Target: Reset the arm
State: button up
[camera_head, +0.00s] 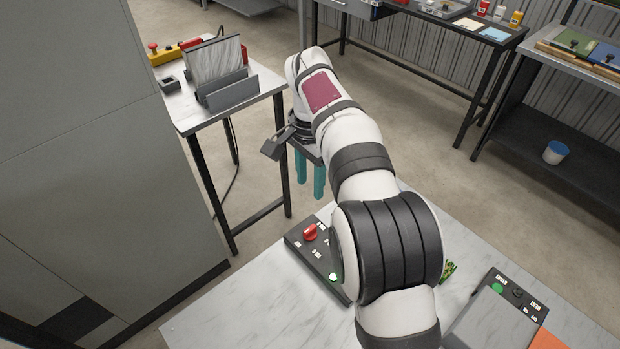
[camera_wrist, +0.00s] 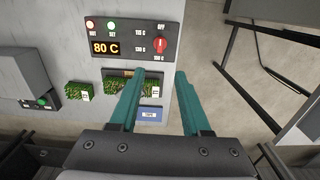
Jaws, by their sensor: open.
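My gripper (camera_head: 309,174) has teal fingers and hangs in the air beyond the far edge of the marble-topped table (camera_head: 240,312). In the wrist view my gripper (camera_wrist: 163,95) has its two fingers apart with nothing between them. My arm stretches from the front of the head view toward the back. A control panel (camera_wrist: 130,38) on the table shows "80 C", a red knob and lit red and green lights. One turf piece (camera_wrist: 115,88) is partly covered by the left finger.
A grey box with a green button (camera_head: 497,288) stands at the table's right. A side table (camera_head: 187,118) holding a sheet rack (camera_head: 222,88) is at left, beside a tall grey cabinet (camera_head: 80,130). Workbenches line the back. A blue-lidded tub (camera_head: 555,153) sits on a low shelf.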

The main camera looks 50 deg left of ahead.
jog(key=w+d+r+m, duration=0.1)
jog(key=d+r, duration=0.3)
jog(key=d, duration=1)
jog(key=w+d+r+m, duration=0.15)
jog(key=d+r, duration=0.25)
jog(key=d, duration=1)
jog(key=s+d+f+m+y, duration=0.1)
jog(key=s+d+f, duration=0.2)
jog(key=s+d, duration=0.3)
jog(key=s+d+f+m, duration=0.2)
jog(key=s+d+f, duration=0.1)
jog(key=s+d, duration=0.4)
jog(key=s, duration=0.3)
jog(key=shift+y, duration=0.4)
jog(key=shift+s, duration=0.1)
